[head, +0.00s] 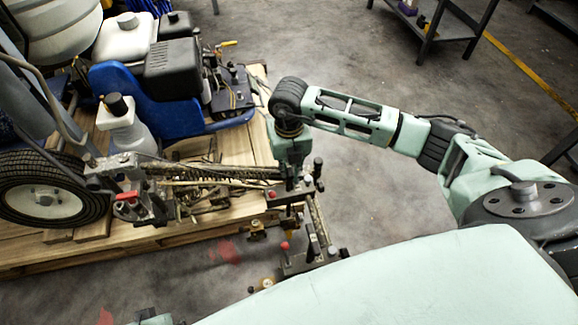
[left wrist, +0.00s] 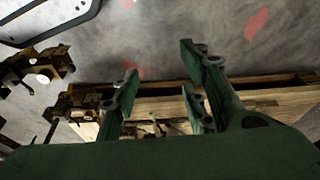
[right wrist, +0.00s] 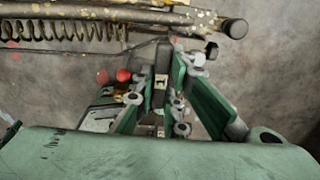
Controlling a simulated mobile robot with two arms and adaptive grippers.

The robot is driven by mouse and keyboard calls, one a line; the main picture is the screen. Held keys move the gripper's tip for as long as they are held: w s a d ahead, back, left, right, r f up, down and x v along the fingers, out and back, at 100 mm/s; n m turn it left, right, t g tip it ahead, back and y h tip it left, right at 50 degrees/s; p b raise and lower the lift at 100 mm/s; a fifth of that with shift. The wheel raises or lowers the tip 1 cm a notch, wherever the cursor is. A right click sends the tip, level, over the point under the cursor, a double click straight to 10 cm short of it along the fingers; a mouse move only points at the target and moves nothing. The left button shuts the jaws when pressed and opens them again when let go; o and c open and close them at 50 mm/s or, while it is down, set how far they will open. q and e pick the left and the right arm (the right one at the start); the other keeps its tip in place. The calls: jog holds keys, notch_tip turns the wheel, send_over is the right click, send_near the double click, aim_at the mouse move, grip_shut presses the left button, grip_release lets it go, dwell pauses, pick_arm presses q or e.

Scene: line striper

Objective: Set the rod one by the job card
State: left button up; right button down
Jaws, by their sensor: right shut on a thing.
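The line striper (head: 150,180) sits on a wooden pallet, with a spring and spotted metal rods (right wrist: 75,31) on its near arm. My right gripper (head: 292,187) reaches down at the right end of this arm. In the right wrist view its fingers (right wrist: 162,82) are shut on a small pale metal part (right wrist: 160,84), mostly hidden between them; I cannot tell which part it is. Two red knobs (right wrist: 123,75) are just left of the fingers. My left gripper (left wrist: 160,78) is open and empty near the pallet's edge. I cannot make out a job card.
The pallet (head: 130,242) has a bare front edge. Brass fittings and a second red knob (head: 285,245) sit below my right gripper.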

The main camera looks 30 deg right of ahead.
jog(key=shift+s+f, duration=0.15)
jog(key=shift+f, duration=0.1)
jog(key=c, duration=1.8)
grip_release()
jog(key=shift+o, duration=0.2)
notch_tip(320, 180, up, 12)
